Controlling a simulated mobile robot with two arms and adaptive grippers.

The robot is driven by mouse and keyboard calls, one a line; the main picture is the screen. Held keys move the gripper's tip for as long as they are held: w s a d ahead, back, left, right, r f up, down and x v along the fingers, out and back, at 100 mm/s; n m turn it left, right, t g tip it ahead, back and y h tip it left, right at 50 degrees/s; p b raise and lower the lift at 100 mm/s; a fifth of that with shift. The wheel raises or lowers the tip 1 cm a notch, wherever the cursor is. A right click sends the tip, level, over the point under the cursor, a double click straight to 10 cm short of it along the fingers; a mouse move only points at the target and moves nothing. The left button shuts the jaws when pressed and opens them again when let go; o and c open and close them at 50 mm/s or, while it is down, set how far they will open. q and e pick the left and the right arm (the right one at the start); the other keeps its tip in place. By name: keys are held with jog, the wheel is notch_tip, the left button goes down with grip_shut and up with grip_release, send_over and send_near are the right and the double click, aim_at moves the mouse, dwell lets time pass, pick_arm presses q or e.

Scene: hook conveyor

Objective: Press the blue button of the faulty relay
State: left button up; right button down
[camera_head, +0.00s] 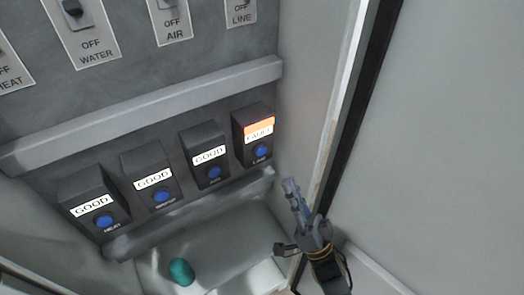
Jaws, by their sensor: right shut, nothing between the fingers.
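The faulty relay (252,129) is the rightmost dark box in the row, with an orange-lit band and a FAULT label. Its blue button (261,151) is on its lower front and is uncovered. My right gripper (288,184) is below and to the right of that button, apart from it in the picture, with its fingers closed and pointing up and left. Nothing shows between its fingers. My left gripper is not in view.
Several other relays, such as the HEAT relay (93,203), show white GOOD labels. Switch plates (87,42) hang above a grey ledge (150,113). A teal object (181,271) lies at the bottom. The cabinet's right wall (312,90) and door edge stand close to my right gripper.

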aim_at(261, 151)
jog(key=w+a+b, duration=0.3)
jog(key=w+a, duration=0.1)
jog(key=w, duration=0.2)
jog(key=shift+w+a, duration=0.25)
jog(key=shift+a, duration=0.1)
dwell(1.2)
jog(key=shift+w+a+b, duration=0.25)
jog(key=shift+w+b, duration=0.05)
jog(key=shift+b, duration=0.05)
jog(key=shift+w+a, duration=0.25)
jog(key=shift+w, duration=0.1)
dwell(0.7)
dwell(0.4)
jog(key=shift+s+d, duration=0.5)
jog(key=shift+s, duration=0.2)
